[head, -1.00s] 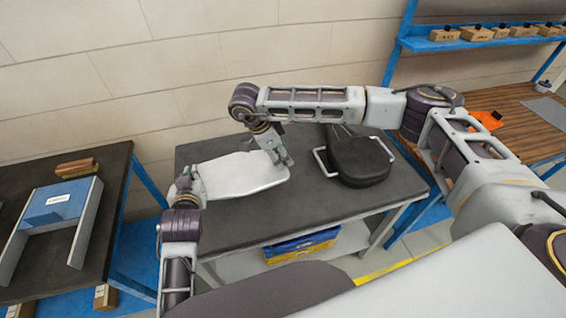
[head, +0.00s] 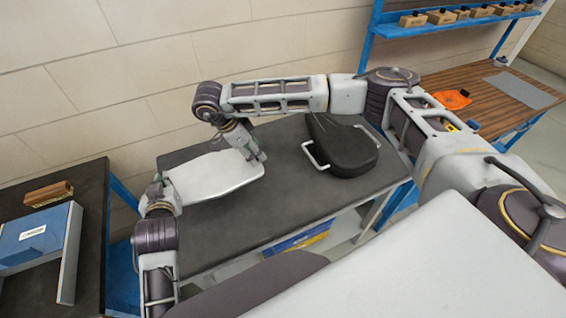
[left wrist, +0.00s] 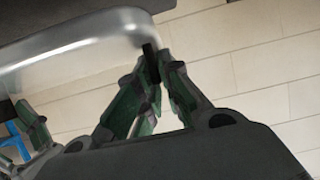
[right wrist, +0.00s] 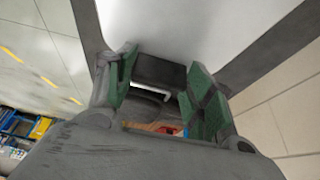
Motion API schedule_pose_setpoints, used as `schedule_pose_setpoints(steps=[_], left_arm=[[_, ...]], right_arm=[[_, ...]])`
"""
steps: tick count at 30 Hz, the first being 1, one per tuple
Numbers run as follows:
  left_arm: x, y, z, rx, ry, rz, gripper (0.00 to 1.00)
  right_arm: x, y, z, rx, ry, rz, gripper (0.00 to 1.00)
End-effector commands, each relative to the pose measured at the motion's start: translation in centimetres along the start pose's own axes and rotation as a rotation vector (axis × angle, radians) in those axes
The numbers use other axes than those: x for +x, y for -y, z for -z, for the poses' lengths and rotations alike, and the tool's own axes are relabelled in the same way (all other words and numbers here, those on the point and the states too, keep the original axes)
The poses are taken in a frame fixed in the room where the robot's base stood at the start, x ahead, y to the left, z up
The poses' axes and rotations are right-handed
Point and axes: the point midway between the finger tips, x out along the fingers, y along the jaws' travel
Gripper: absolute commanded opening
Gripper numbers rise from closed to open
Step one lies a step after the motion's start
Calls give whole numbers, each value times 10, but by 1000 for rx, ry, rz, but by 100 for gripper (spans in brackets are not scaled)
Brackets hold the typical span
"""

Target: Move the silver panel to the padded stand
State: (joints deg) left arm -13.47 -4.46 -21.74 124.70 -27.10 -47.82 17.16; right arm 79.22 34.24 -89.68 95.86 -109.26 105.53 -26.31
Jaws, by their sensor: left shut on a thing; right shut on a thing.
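The silver panel (head: 215,176) is a pale, smooth plate with rounded corners over the dark central table. My left gripper (head: 166,190) is shut on its left end. The left wrist view shows the panel's shiny rim (left wrist: 85,45) beside the fingers (left wrist: 150,78). My right gripper (head: 255,154) is shut on its far right end; the panel also shows in the right wrist view (right wrist: 190,30). I cannot tell if the panel touches the table. A blue and grey stand (head: 68,262) is on the left table, cut off by the frame; padding cannot be made out.
A black padded seat-like object (head: 345,150) with pale handles lies on the right of the central table (head: 285,205). A brown block (head: 48,193) lies behind the blue stand. A gap separates the two tables. A wooden bench (head: 500,105) stands at right.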

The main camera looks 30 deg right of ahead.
Motion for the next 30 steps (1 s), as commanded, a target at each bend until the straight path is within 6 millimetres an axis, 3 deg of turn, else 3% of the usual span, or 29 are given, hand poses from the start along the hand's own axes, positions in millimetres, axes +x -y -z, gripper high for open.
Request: schedule_pose_setpoints(steps=[11, 30], left_arm=[[2, 0, -6, 0, -1, 0, 0], [18, 0, -44, 0, -1, 0, 0]], right_arm=[[6, 0, -3, 0, 0, 1, 17], [44, 0, -18, 0, 0, 1, 17]])
